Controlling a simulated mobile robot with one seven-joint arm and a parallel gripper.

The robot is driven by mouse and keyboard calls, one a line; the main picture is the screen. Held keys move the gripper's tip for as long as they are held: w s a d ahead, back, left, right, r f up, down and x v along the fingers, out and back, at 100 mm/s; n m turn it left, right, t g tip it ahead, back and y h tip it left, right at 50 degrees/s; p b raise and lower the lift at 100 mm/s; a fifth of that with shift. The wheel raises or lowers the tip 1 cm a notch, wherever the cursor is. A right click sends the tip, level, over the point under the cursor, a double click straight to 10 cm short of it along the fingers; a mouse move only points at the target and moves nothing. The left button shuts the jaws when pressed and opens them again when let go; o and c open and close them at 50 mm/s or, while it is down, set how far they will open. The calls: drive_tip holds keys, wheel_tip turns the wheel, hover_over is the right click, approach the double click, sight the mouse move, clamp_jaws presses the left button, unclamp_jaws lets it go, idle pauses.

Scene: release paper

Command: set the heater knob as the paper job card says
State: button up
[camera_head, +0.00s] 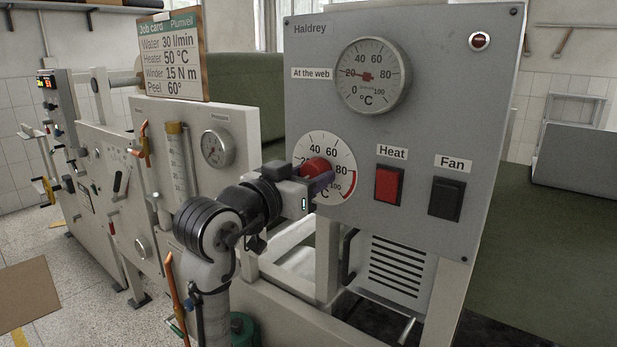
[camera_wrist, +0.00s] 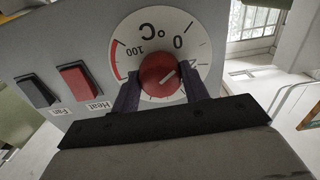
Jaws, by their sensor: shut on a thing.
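The job card (camera_head: 171,58) stands at the upper left in the head view and reads "Heater 50 °C". The red heater knob (camera_head: 316,168) sits on a white dial (camera_head: 334,148) marked 0 to 100 °C, with a red arc at its high end. My gripper (camera_head: 318,180) is shut on the knob. In the wrist view the dark fingers (camera_wrist: 161,92) stand on either side of the knob (camera_wrist: 157,74), and the dial appears upside down. The knob's white line seems to point between 0 and 20. The fingers hide part of the scale.
Above the dial, the "At the web" gauge (camera_head: 373,75) has its needle near 20. A red Heat switch (camera_head: 389,185) and a black Fan switch (camera_head: 446,199) are right of the knob. A small red lamp (camera_head: 480,41) is at the upper right. A flow tube (camera_head: 178,165) stands left of my arm.

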drive_tip(key=shift+f+m+b, duration=0.1)
drive_tip(key=shift+m+b, duration=0.2)
drive_tip(key=shift+b, duration=0.05)
drive_tip(key=m+b, duration=0.9)
drive_tip(key=m, duration=0.3)
drive_tip(key=shift+m, duration=0.4)
drive_tip(key=m+b, duration=0.2)
drive_tip(key=m, duration=0.3)
drive_tip(key=shift+m, duration=0.3)
drive_tip(key=m+b, duration=0.1)
drive_tip(key=m, duration=0.4)
drive_tip(key=shift+b, duration=0.35)
drive_tip(key=shift+m, duration=0.3)
drive_tip(key=o, duration=1)
